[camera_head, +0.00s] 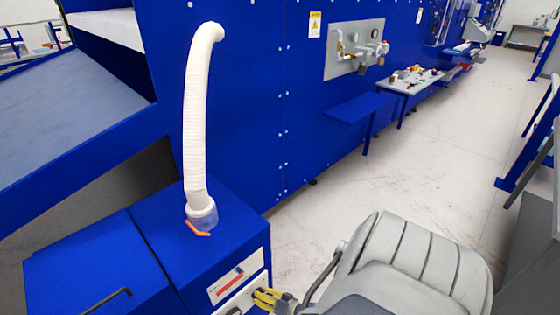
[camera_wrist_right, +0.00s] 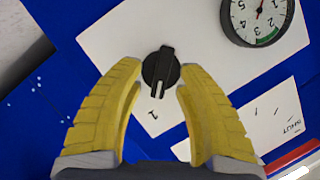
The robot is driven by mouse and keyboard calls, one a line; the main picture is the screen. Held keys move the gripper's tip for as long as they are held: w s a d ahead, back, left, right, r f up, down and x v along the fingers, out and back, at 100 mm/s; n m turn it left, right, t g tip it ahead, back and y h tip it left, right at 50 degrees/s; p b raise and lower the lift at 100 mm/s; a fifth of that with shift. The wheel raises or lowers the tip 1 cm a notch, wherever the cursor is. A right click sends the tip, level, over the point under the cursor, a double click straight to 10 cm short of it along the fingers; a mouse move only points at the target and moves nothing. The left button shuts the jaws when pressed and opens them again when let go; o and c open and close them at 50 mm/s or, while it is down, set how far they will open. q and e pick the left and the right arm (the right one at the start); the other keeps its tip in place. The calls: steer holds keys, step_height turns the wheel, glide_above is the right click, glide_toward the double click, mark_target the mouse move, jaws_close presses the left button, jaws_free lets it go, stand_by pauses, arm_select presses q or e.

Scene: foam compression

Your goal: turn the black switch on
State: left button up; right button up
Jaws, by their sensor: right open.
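The black switch (camera_wrist_right: 160,72) is a round rotary knob with a raised grip and a pale pointer line, on a white panel (camera_wrist_right: 120,35) in the right wrist view. My right gripper (camera_wrist_right: 158,75) has yellow fingers spread on either side of the switch; it is open, with the knob showing between the fingertips. Whether the fingers touch the knob cannot be told. In the head view my right gripper (camera_head: 268,298) is at the front of the blue cabinet (camera_head: 190,245), by its light panel, and the switch is hidden there. My left gripper is not in view.
A round gauge (camera_wrist_right: 257,18) sits beside the switch. A red handle (camera_wrist_right: 292,158) lies at the lower right of the wrist view. A white hose (camera_head: 197,120) rises from the cabinet top beside an orange lever (camera_head: 198,229). Open floor (camera_head: 420,160) lies to the right.

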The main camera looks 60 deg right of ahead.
steer(key=v, duration=1.1)
stand_by(0.6)
steer(key=s+a+f+n+g+h, duration=0.1)
steer(key=s+a+f+n+g, duration=0.1)
steer(key=s+f+n+g, duration=0.45)
steer(key=s+a+f+n+g, duration=0.2)
steer(key=s+f+n, duration=0.1)
steer(key=s+f, duration=0.65)
steer(key=s+a+f+n+g, duration=0.1)
steer(key=s+a+f+g, duration=0.1)
steer(key=s+a, duration=0.3)
steer(key=s+a+f+g, duration=0.2)
steer(key=s+a+f, duration=0.2)
steer(key=a, duration=0.5)
steer(key=shift+s+n, duration=0.35)
steer(key=shift+s, duration=0.5)
